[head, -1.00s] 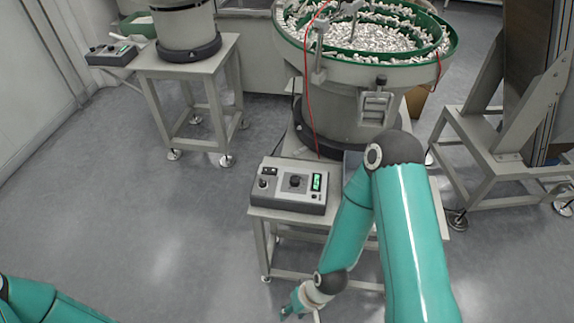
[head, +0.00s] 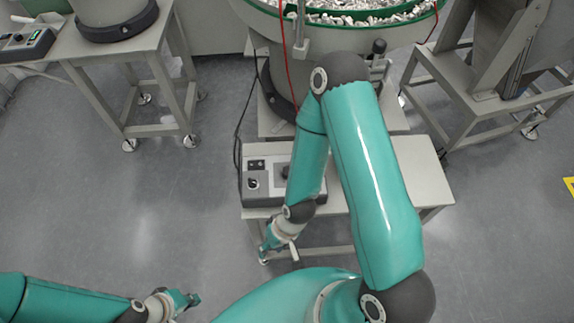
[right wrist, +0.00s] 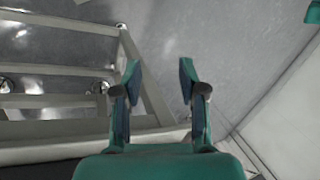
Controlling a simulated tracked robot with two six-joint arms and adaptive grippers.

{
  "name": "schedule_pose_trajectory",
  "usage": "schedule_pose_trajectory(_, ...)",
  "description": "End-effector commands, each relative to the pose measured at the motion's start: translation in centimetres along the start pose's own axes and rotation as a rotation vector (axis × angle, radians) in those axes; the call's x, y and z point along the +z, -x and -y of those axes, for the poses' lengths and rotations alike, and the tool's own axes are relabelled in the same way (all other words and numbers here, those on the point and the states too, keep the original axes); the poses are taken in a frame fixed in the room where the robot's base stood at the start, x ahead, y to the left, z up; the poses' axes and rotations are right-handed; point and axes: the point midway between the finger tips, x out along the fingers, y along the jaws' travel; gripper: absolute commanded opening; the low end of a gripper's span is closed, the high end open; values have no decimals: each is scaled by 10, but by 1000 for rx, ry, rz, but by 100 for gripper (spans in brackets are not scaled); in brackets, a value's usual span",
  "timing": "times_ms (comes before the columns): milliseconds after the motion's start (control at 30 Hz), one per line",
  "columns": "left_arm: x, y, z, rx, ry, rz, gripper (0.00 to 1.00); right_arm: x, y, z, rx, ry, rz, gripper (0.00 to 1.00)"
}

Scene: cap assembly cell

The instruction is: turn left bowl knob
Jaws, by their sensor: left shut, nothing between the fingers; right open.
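The left bowl's control box (head: 30,44) sits at the far upper left in the head view, cut by the frame edge. Its dark knob (head: 17,38) is small and hard to make out. My left gripper (head: 192,299) is shut and empty at the bottom, over the floor and well apart from that box. My right gripper (head: 267,247) hangs low in front of the right stand. In the right wrist view it is open and empty (right wrist: 158,85), with floor and pale frame bars beyond its fingers.
The right bowl's control box (head: 257,188) stands on the right stand (head: 425,180), partly hidden by my right arm. The left stand (head: 155,55) carries the left feeder base (head: 115,15). Open grey floor (head: 80,210) lies between my left gripper and the left stand.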

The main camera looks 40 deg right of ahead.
Motion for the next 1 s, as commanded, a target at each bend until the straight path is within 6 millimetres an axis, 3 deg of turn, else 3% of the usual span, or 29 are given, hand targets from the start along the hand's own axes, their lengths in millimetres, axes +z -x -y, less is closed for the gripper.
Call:
schedule_pose_trajectory(67,0,0,0,0,0,0,0,0,0,0,0,0,0,42)
schedule_pose_trajectory(200,0,1,0,0,0,0,0,-3,3,1,-3,24,3,62)
schedule_pose_trajectory(367,0,5,-2,0,0,0,0,-22,19,4,-15,193,40,62)
schedule_pose_trajectory(467,0,8,-3,0,0,-1,0,-40,41,5,-13,387,87,62)
schedule_pose_trajectory(633,0,16,-6,0,0,-1,0,-76,101,-7,39,747,179,62)
schedule_pose_trajectory(800,0,28,-10,0,0,-1,0,-136,204,-19,184,994,166,62)
schedule_pose_trajectory(900,0,32,-11,0,0,-1,0,-153,253,-26,258,1075,173,62)
schedule_pose_trajectory(1000,0,33,-12,0,0,-1,0,-160,279,-32,301,1114,184,62)
